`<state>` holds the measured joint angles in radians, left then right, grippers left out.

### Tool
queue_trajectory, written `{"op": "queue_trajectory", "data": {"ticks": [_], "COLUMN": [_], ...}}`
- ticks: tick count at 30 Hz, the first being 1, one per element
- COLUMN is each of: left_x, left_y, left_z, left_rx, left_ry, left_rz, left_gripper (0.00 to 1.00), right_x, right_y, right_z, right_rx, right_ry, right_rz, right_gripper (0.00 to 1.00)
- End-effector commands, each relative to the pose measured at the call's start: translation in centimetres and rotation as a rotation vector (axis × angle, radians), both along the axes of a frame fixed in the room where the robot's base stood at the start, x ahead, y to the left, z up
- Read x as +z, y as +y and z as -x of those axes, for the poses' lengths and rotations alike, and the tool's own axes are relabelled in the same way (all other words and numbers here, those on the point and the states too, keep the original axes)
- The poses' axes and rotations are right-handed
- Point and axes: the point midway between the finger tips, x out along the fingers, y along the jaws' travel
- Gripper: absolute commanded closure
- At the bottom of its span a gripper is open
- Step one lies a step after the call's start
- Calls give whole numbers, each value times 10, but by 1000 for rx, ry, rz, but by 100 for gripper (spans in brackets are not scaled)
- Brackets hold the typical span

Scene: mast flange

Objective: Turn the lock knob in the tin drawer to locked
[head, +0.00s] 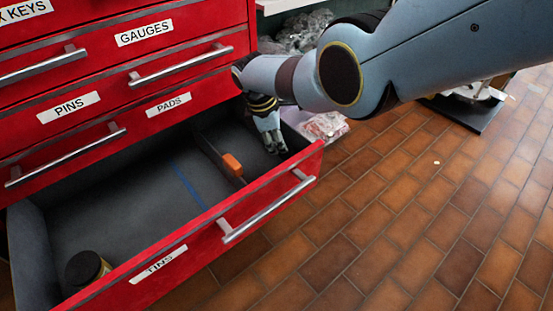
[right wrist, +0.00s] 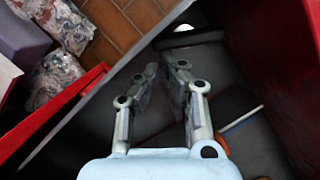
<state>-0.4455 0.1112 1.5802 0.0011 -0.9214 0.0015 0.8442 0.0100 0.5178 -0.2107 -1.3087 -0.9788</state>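The open bottom drawer (head: 110,214), labelled TINS, is red outside and grey inside. My right gripper (head: 271,142) reaches down into its far right part, behind a thin divider (head: 212,152) with an orange block (head: 232,165) on it. In the right wrist view my right gripper (right wrist: 163,68) has its fingertips a little apart, with nothing seen between them. A pale rounded shape (right wrist: 184,29) lies beyond the fingertips; I cannot tell whether it is the lock knob. No lock knob shows clearly in the head view. My left gripper is not in view.
A dark tin (head: 86,270) stands in the drawer's near left corner. Closed drawers labelled PADS, PINS and GAUGES, with bar handles (head: 180,66), rise above. Clear plastic bags (head: 322,127) lie right of the cabinet. The tiled floor (head: 420,210) in front is mostly clear.

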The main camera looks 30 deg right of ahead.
Motion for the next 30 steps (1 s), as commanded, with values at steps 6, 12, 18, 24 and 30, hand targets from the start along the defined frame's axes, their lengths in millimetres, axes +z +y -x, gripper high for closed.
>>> {"op": "queue_trajectory", "data": {"ticks": [6,12,18,24,30], "left_x": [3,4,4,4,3], "left_y": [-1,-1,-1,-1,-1], "left_z": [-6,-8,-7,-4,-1], "left_rx": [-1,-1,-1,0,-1], "left_ry": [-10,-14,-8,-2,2], "left_rz": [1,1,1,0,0], "left_gripper": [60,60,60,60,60], "right_x": [0,0,0,0,0], "right_y": [-2,-2,-3,-4,-4], "right_z": [-1,-1,-1,-1,-2], "right_rx": [0,0,0,0,0], "right_ry": [-1,-1,-1,-1,0], "right_rz": [0,0,0,0,1], "right_gripper": [100,100,100,100,100]}}
